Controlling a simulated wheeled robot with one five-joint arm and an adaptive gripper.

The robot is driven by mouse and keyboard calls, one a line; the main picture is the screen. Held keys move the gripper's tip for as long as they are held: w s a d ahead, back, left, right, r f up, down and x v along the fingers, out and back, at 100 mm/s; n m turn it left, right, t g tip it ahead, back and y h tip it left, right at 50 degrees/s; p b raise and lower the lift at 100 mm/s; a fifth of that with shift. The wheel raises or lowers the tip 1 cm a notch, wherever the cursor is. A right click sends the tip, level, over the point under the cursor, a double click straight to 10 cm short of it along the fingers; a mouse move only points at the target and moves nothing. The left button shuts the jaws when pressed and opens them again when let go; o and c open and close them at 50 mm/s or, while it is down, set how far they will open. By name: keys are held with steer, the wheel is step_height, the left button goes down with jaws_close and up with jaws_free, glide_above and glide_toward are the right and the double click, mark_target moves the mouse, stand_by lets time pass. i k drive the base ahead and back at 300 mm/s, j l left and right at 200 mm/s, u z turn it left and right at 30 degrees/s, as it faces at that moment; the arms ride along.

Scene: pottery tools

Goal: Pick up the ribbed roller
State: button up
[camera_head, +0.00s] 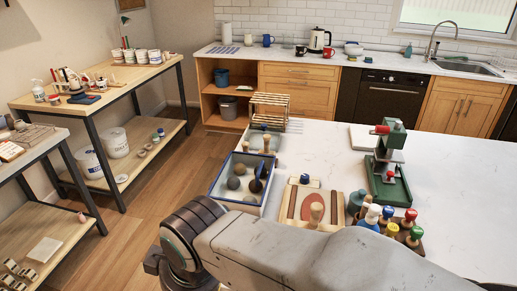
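I cannot pick out the ribbed roller with certainty at this size. Several small tools with wooden and coloured handles stand on the white worktop (335,150). A pale wooden-handled piece (316,212) stands upright on a wooden tray (297,203) just beyond my arm. Several knobbed tools in blue, white, red, green and yellow stand close together to its right, partly hidden by my arm. My grey arm crosses the lower middle of the view, ending in a dark round joint at the left. My gripper's fingers do not show.
A blue-rimmed box (213,188) with dark round pieces stands at the worktop's left edge. A green press (388,185) stands at the right. A wooden rack (270,104) stands at the back. The worktop's middle is clear. A workbench (105,92) stands left, across open floor.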

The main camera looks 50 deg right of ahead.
mark_target(267, 138)
steer(key=z, duration=0.4)
steer(key=k+j+z, duration=0.1)
steer(key=z, duration=0.75)
steer(key=k+z, duration=0.1)
steer(key=z, duration=0.3)
